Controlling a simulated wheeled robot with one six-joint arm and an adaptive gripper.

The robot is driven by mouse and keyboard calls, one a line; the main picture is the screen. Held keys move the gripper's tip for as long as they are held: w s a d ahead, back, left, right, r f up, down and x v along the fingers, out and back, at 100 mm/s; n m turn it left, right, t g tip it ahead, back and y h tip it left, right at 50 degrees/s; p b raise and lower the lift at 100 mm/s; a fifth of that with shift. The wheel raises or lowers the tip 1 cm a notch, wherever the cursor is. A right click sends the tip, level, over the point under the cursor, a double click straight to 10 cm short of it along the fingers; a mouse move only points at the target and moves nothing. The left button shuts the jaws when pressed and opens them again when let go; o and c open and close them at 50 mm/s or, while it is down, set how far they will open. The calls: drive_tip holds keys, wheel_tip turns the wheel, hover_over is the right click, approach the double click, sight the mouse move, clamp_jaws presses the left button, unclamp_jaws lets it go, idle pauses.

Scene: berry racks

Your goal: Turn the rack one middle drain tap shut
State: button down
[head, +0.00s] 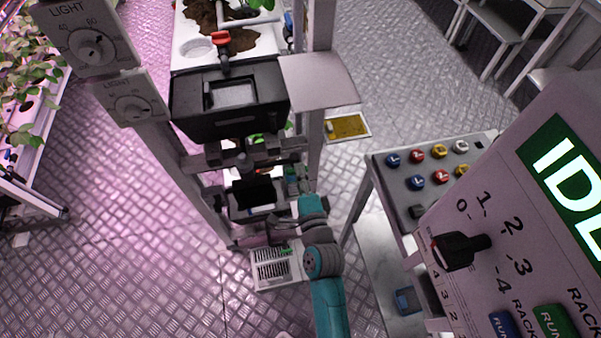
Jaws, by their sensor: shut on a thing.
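The middle drain tap lies lower and is not clear to see behind the black boxes and my arm. My gripper (268,228) is low inside the rack frame, reaching left from my teal wrist, below a small black box (255,195). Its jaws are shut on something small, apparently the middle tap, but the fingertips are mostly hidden.
A large black box (230,118) hangs above my gripper. A white grated tray (272,268) lies on the floor below. A control panel (485,215) and a button table (375,165) stand at the right.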

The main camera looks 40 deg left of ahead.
drive_tip(key=c, duration=1.2)
unclamp_jaws()
drive_tip(key=shift+o, duration=0.2)
drive_tip(key=v, duration=1.2)
drive_tip(key=s+d+f+n+t+h, duration=0.15)
drive_tip(key=s+d+h, duration=0.25)
drive_tip(key=d, duration=0.7)
drive_tip(key=s+d+f+n+t+h, duration=0.1)
drive_tip(key=s+d+f+t+h, duration=0.15)
drive_tip(key=d, duration=0.95)
drive_tip(key=s+d+r+n+h, duration=0.2)
drive_tip(key=s+d+r+h, duration=0.1)
drive_tip(key=s, duration=0.5)
drive_tip(key=s+d+r+n+h, duration=0.3)
drive_tip(key=s+d+r+h, duration=0.1)
drive_tip(key=s+d, duration=0.4)
drive_tip(key=shift+d+r+n+g, duration=0.2)
drive_tip(key=shift+r+n+g, duration=0.2)
drive_tip(key=shift+r, duration=0.4)
